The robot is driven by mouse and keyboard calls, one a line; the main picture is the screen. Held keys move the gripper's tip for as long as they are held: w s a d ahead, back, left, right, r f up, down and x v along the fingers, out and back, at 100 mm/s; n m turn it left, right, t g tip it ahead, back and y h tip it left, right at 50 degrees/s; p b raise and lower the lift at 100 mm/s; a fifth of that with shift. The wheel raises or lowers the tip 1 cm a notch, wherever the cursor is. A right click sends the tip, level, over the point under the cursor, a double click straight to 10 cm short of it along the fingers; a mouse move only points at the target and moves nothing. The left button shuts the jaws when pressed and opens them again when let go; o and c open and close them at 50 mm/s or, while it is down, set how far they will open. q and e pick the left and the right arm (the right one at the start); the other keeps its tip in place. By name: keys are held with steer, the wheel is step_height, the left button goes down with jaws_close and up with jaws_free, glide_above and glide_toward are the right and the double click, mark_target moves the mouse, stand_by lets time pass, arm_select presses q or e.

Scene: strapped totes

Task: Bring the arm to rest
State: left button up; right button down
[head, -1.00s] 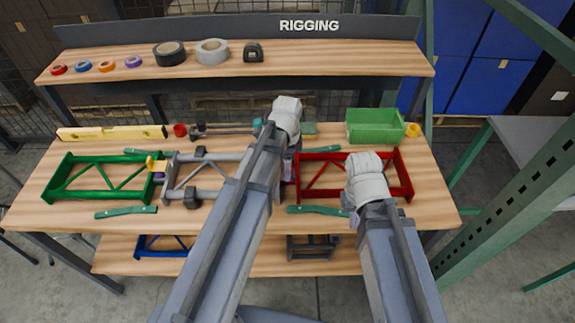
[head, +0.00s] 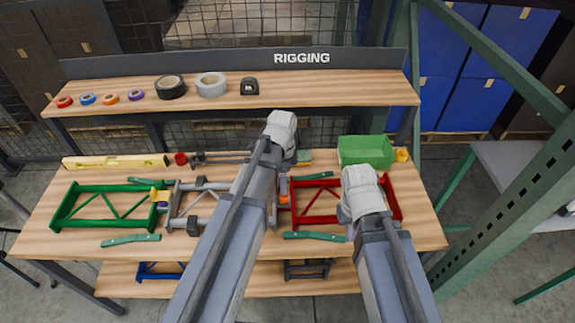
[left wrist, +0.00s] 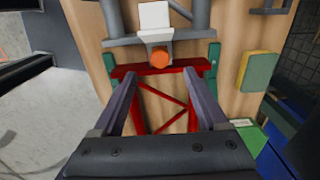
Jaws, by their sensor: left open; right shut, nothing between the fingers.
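My left gripper (left wrist: 160,75) is open and empty in the left wrist view, its two fingers pointing over the red frame (left wrist: 172,116). In the head view my left arm hides most of that gripper, beside the red frame (head: 322,219). An orange knob (left wrist: 159,57) on a pale bracket (left wrist: 154,18) shows beyond the fingertips, apart from them. The knob also shows in the head view (head: 283,186). My right gripper (head: 349,228) is shut and mostly hidden under its wrist, over the red frame's lower right part.
A shelf with tape rolls (head: 211,84) stands behind. A green post (head: 505,205) rises at right.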

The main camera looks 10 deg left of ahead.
arm_select(q)
steer(key=s+d+n+y, duration=0.1)
steer(key=s+d+n, duration=0.9)
steer(key=s, duration=0.4)
steer(key=shift+s+d+n, duration=0.15)
steer(key=shift+d+n, duration=0.1)
steer(key=shift+n, duration=0.25)
stand_by(0.9)
